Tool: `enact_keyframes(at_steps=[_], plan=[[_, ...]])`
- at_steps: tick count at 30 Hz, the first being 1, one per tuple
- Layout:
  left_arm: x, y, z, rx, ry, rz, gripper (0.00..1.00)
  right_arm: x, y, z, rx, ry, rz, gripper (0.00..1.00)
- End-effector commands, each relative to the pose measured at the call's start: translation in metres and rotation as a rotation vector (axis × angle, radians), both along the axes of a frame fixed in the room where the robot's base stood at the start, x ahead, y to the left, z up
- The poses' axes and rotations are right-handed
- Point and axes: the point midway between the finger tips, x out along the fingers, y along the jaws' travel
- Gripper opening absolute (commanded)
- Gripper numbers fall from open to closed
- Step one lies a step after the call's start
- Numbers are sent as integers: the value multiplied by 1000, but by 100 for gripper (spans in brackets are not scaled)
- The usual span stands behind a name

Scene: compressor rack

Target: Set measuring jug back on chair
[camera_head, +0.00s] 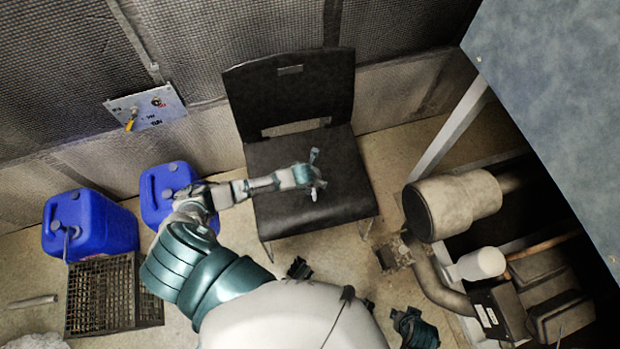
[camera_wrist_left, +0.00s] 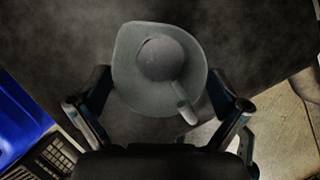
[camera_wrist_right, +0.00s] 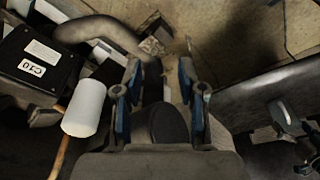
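The measuring jug (camera_wrist_left: 140,85) shows from above in the left wrist view as a grey-green rim around a round dark inside, its handle pointing down and right. It is against the dark seat of the chair (camera_head: 290,93), and I cannot tell whether it touches the seat. My left gripper (camera_head: 314,172) is over the chair seat in the head view. In the left wrist view its fingers (camera_wrist_left: 160,78) are spread to either side of the jug, with dark gaps between. My right gripper (camera_wrist_right: 160,68) is open and empty, away from the chair at the rack side.
At right are a thick pipe with a round end (camera_head: 455,203), a white cylinder (camera_head: 482,264) and a large blue-grey panel (camera_head: 560,90). A wall panel (camera_head: 146,107) hangs behind.

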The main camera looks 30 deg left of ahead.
Motion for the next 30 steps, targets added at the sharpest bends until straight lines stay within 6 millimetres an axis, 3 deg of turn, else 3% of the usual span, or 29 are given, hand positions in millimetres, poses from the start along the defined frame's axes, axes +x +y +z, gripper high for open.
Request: enact_keyframes(at_steps=[8,21,27,30], plan=[[-1,0,6,1,-2,0,100,2,0,2,1,-6,0,40],[-30,-7,84,1,-5,-2,100,2,3,-82,-1,23,8,40],[-41,-10,107,1,-3,-1,100,-3,3,-106,-1,29,11,40],[-45,-15,109,-20,-3,28,100,-5,2,-111,-2,31,11,40]])
